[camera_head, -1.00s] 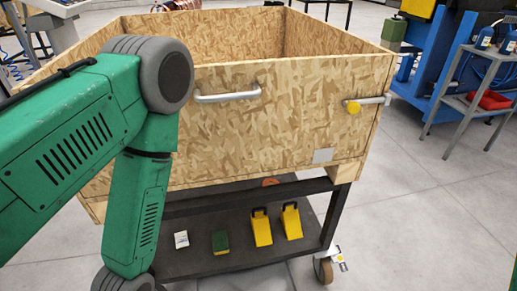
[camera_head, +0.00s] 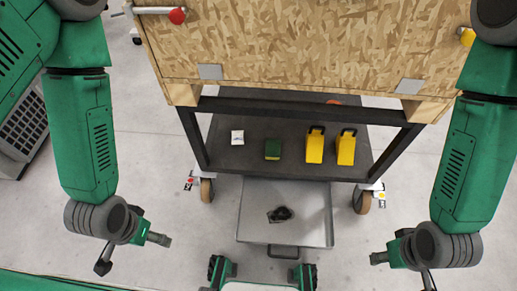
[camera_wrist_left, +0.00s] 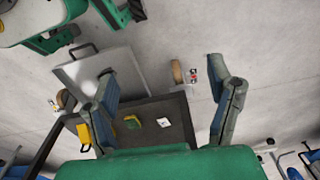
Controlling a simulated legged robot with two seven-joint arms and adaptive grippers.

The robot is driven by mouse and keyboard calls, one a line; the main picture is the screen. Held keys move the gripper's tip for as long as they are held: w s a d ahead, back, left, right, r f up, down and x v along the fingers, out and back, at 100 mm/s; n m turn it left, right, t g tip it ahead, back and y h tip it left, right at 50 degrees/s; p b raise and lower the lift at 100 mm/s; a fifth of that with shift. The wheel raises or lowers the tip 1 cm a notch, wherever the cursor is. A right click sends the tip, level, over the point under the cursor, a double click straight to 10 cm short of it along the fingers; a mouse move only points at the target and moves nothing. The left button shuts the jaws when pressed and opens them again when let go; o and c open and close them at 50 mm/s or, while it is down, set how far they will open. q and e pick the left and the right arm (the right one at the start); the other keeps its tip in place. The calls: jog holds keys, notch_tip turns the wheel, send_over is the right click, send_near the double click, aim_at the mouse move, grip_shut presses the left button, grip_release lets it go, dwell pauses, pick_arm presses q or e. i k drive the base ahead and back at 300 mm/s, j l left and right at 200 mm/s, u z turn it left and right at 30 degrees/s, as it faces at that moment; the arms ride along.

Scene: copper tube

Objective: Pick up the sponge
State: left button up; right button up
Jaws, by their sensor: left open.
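The green and yellow sponge (camera_head: 272,149) lies on the dark lower shelf (camera_head: 255,166) of the wooden cart, between a white block and two yellow wedges. It also shows in the left wrist view (camera_wrist_left: 132,122), between the white block and the left-hand finger. My left gripper (camera_head: 131,252) is open and empty, in front of the cart and left of the sponge. Its spread fingers also show in the left wrist view (camera_wrist_left: 160,66). My right gripper (camera_head: 403,270) has its fingers apart with nothing between them, in front and to the right.
The white block (camera_head: 237,137) and yellow wedges (camera_head: 315,147) (camera_head: 346,148) share the shelf. The wooden box (camera_head: 300,50) overhangs it, and dark posts stand at both sides. A grey tray (camera_head: 310,225) with a dark object lies before the cart. Floor beside the tray is clear.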

aim_at(273, 145)
jog(key=j+z, duration=0.45)
jog(key=j, duration=1.55)
jog(key=i+j, duration=0.35)
jog(key=i, duration=0.15)
jog(key=i+j+z, duration=0.1)
jog(key=i+j, duration=0.2)
jog(key=i, duration=0.2)
